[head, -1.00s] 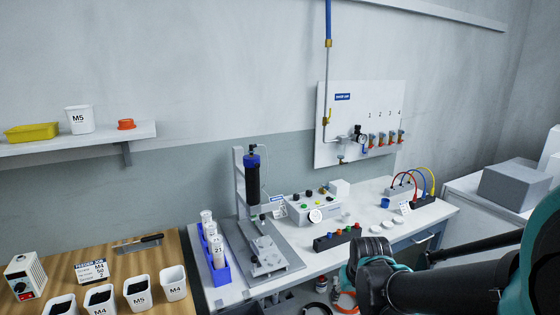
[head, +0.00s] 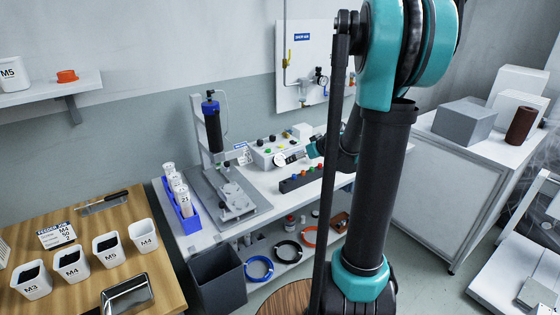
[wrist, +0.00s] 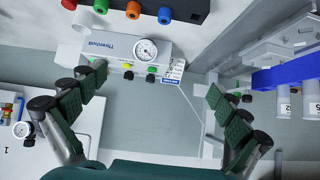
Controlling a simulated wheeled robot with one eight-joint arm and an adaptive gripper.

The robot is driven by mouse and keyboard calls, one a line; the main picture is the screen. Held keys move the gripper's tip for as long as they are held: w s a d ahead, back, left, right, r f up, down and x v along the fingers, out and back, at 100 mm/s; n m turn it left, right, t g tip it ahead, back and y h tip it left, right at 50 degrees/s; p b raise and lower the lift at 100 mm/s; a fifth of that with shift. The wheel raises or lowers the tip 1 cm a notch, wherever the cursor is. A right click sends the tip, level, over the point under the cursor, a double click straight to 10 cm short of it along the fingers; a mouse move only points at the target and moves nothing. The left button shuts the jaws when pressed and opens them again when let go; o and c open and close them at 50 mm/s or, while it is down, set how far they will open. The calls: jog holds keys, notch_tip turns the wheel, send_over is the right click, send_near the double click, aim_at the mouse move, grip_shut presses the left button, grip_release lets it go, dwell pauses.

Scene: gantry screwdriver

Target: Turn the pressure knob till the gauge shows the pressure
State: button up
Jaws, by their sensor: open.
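A white controller box (head: 262,155) stands on the bench in the head view; it shows upside down in the wrist view (wrist: 110,45). A round white gauge (wrist: 147,50) is on it, also in the head view (head: 281,160). Its needle is too small to read. Black knobs (wrist: 150,77) and yellow and green buttons sit beside the gauge; I cannot tell which is the pressure knob. My gripper (wrist: 153,82) is open and empty, its fingers spread wide on either side of the box's knob row. In the head view my arm partly hides the gripper beside the box.
A black strip with coloured knobs (head: 300,180) lies in front of the box. A dispenser stand (head: 213,130) and blue rack (head: 182,215) are to the left. The wall air panel (head: 290,85) with its own gauge is behind. The right cabinet (head: 440,165) carries boxes.

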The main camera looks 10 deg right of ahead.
jog(key=w+a+f, duration=0.1)
jog(key=w+f, duration=0.4)
jog(key=w, duration=0.5)
jog(key=shift+w+a+f+t, duration=0.25)
jog(key=shift+a+t, duration=0.15)
dwell(0.4)
jog(key=v, duration=1)
jog(key=s+a+f+m+g+h, duration=0.1)
jog(key=s+f, duration=0.1)
jog(key=s, duration=0.8)
jog(key=s+a+f+m+g+h, duration=0.1)
jog(key=s+f+m+g+h, duration=0.1)
jog(key=s, duration=0.9)
jog(key=s+a+f+m+g+h, duration=0.1)
jog(key=s+f, duration=0.3)
jog(key=s, duration=0.7)
jog(key=shift+a+f+m+g, duration=0.25)
jog(key=shift+a+m+g, duration=0.15)
jog(key=shift+g, duration=0.3)
